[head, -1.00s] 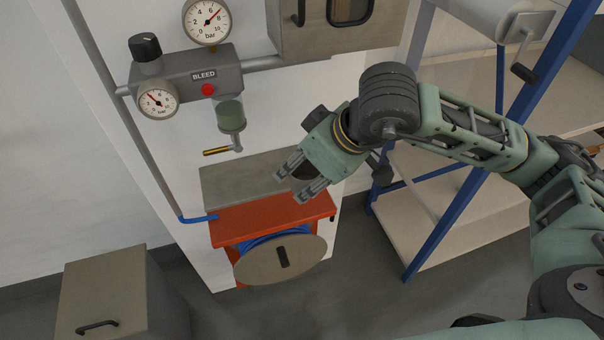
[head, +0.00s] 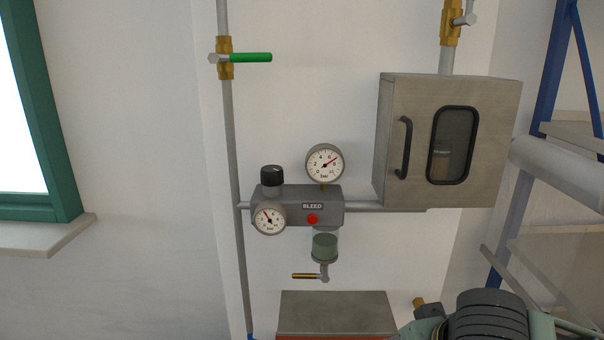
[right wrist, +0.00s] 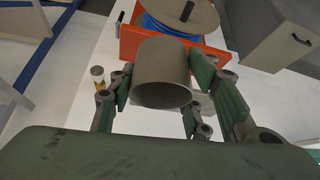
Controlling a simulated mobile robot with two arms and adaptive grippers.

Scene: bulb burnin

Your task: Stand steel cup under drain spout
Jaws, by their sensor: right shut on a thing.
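The drain spout (head: 325,272) hangs under the greenish filter bowl (head: 325,247) of the grey regulator unit in the head view, with a brass lever at its left. The steel cup (right wrist: 163,65) shows in the right wrist view, its dark mouth towards the camera. My left gripper is not in view.
A grey box top (head: 335,308) with a red edge lies below the spout. A grey cabinet (head: 450,140) hangs at upper right, and blue racking stands at far right. The right wrist view shows the orange stand (right wrist: 130,42) and hose reel (right wrist: 190,14) beyond the cup.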

